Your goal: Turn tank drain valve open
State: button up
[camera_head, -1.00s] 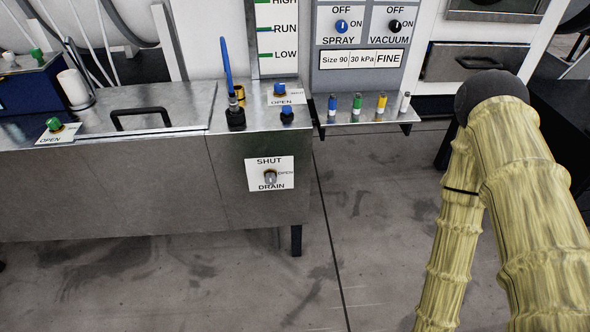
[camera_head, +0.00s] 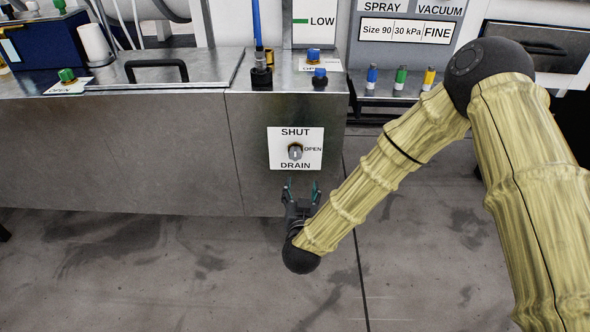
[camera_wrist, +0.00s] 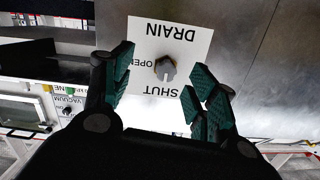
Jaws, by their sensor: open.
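The drain valve knob (camera_head: 295,152) is a small grey knob with a brassy base on a white label plate (camera_head: 283,161) marked SHUT, OPEN and DRAIN. The plate is on the front of the metal tank (camera_head: 130,150). The knob's pointer appears to face up toward SHUT. My gripper (camera_head: 301,186) is just below the plate in the head view, open and empty. In the wrist view the knob (camera_wrist: 165,68) appears upside down, beyond and between the spread green finger pads of my gripper (camera_wrist: 165,85), apart from them.
Blue knobs (camera_head: 320,75) and a blue-handled rod (camera_head: 257,40) stand on the tank's top at the right. A shelf with several coloured pegs (camera_head: 400,78) is to the right. A lid handle (camera_head: 156,68) is on top. The floor in front is clear.

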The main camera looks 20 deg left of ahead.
aim_at(295, 157)
jog(key=shift+m+t, duration=0.3)
jog(key=shift+t, duration=0.3)
jog(key=w+a+r, duration=0.1)
jog(key=w, duration=0.2)
jog(key=w+a+b, duration=0.1)
jog(key=w+a, duration=0.1)
jog(key=w, duration=0.2)
jog(key=w+a+r+b, duration=0.1)
jog(key=w+a, duration=0.1)
jog(key=w, duration=0.2)
jog(key=shift+w+a+r, duration=0.1)
jog(key=shift+w+r, duration=0.05)
jog(key=shift+r, duration=0.2)
jog(key=c, duration=1)
